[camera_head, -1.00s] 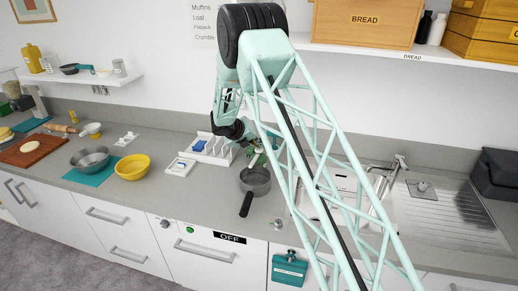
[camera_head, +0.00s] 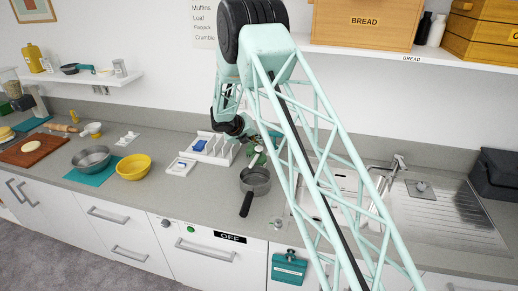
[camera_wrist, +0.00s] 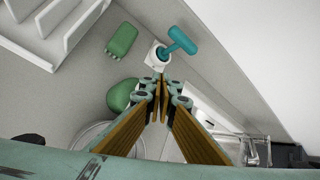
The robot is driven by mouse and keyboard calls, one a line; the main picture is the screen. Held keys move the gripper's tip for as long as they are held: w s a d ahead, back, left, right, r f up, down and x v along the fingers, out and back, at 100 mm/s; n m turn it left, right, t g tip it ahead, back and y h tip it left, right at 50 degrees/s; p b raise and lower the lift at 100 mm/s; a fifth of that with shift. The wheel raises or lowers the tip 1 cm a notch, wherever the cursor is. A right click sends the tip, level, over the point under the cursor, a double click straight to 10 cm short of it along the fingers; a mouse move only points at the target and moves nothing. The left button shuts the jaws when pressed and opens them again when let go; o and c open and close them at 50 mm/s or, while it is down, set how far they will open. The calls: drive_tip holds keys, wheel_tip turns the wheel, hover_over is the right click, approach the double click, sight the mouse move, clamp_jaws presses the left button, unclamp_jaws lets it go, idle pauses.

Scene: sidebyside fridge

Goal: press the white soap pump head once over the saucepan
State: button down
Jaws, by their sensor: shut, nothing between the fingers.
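The saucepan (camera_head: 255,183) is grey with a black handle (camera_head: 246,204), and stands on the counter near the middle of the head view. Its pale rim partly shows in the wrist view (camera_wrist: 92,134). My gripper (camera_wrist: 162,88) is shut and empty, pointing down to the back right of the pan. A rounded green object (camera_wrist: 122,97), possibly the soap bottle, is beside and partly behind my fingers. Whether the fingers touch anything cannot be told.
A green sponge-like block (camera_wrist: 122,40) and a teal T-shaped handle (camera_wrist: 181,42) in a white holder (camera_wrist: 157,52) are near the fingertips. A white rack (camera_head: 214,148) stands left of the pan. The sink (camera_head: 425,205) is to the right. A yellow bowl (camera_head: 133,168) is farther left.

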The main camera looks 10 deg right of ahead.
sight(258, 148)
drive_tip(key=shift+r, duration=0.15)
drive_tip(key=shift+r+p, duration=1.7)
drive_tip(key=shift+r, duration=0.7)
